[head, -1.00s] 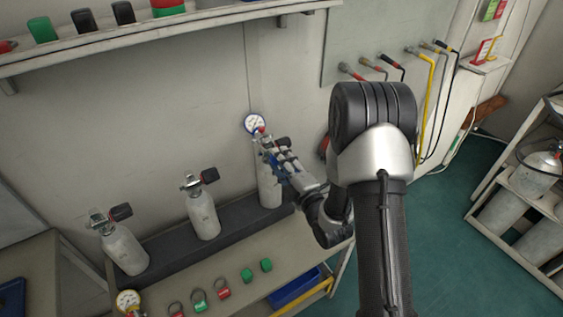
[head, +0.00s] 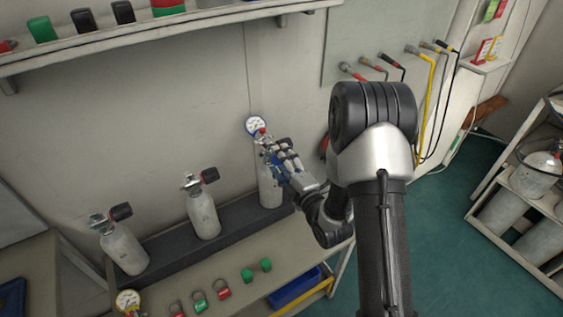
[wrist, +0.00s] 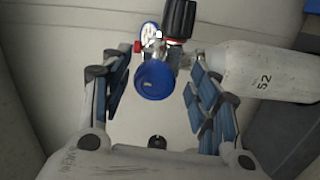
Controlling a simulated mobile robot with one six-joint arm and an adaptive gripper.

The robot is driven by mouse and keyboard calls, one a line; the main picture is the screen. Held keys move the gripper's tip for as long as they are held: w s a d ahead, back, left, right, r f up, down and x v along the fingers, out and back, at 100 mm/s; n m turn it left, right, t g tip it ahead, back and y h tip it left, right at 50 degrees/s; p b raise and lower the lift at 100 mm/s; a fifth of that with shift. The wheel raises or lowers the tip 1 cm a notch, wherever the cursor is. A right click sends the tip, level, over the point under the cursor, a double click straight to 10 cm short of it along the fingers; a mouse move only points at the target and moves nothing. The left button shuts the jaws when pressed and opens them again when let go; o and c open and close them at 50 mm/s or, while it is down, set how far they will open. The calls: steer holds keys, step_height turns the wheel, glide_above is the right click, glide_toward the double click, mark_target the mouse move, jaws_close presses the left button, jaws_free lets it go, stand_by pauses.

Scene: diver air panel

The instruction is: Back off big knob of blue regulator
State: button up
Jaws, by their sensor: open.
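The blue regulator's big knob (wrist: 154,81) shows in the wrist view as a round blue cap between the open fingers of my gripper (wrist: 158,98). The fingers stand apart on both sides of it, and I see no contact. Behind the knob are a black valve handwheel (wrist: 180,18), a small red part (wrist: 137,46) and the cylinder marked 52 (wrist: 265,72). In the head view, the regulator's blue-rimmed gauge (head: 256,125) shows at the cylinder top, and my gripper (head: 277,155) is in front of it, hiding most of the regulator.
Two more cylinders (head: 203,215) (head: 124,249) stand to the left in a dark rack (head: 165,247). Hoses (head: 432,90) hang at the right. A shelf (head: 200,32) runs above.

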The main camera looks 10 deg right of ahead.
steer(key=v, duration=0.7)
steer(key=shift+s, duration=0.25)
steer(key=shift+w, duration=0.1)
